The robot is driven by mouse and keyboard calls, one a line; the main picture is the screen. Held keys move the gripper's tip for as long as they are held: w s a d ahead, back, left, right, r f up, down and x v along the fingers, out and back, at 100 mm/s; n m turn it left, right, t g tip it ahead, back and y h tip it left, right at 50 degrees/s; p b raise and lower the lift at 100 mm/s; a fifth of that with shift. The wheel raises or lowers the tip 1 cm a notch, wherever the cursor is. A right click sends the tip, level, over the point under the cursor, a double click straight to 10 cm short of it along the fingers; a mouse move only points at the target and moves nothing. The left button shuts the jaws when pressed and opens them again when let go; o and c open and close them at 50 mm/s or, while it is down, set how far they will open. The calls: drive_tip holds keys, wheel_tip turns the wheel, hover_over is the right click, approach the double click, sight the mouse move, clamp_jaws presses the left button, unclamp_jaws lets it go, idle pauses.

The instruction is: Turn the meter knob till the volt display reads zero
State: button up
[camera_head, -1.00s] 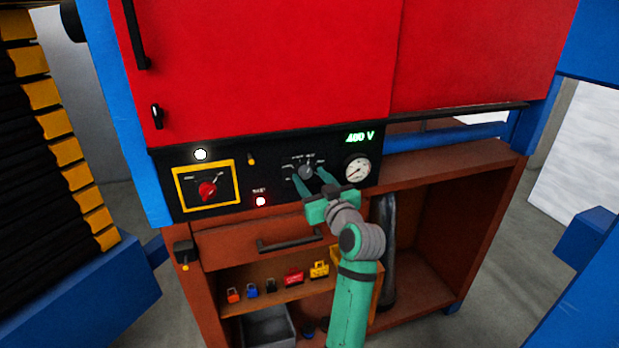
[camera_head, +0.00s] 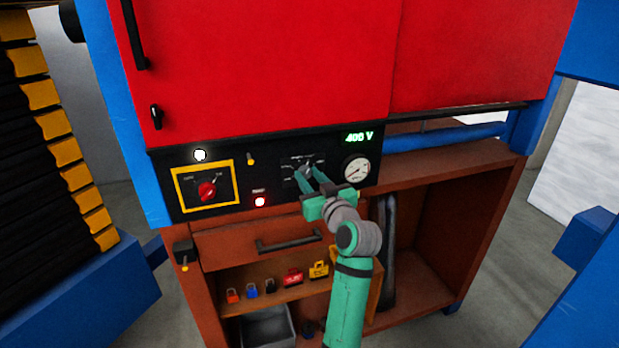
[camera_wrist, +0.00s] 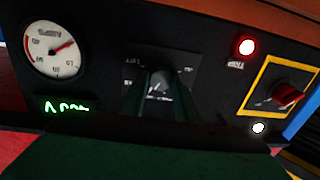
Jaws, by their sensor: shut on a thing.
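The meter knob (camera_head: 308,169) is a small grey round knob on the black panel, left of the dial gauge. My gripper (camera_head: 309,174) has its two green fingers on either side of the knob and is shut on it. In the wrist view the knob (camera_wrist: 160,81) shows between the dark fingers, which hide part of its scale plate. The green volt display (camera_head: 358,137) at the panel's upper right reads 400 V. It shows upside down in the wrist view (camera_wrist: 66,106).
A white dial gauge (camera_head: 356,171) sits right of the knob. A red rotary switch (camera_head: 207,190) in a yellow frame and a lit red lamp (camera_head: 260,201) are to the left. A drawer handle (camera_head: 289,241) and a shelf of coloured padlocks (camera_head: 292,277) lie below.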

drive_tip(key=m, duration=0.4)
drive_tip(key=shift+m+t, duration=0.4)
drive_tip(key=shift+m, duration=1.8)
drive_tip(key=shift+a+f, duration=0.1)
drive_tip(key=o, duration=1)
drive_tip(key=shift+o, duration=0.2)
drive_tip(key=v, duration=1.1)
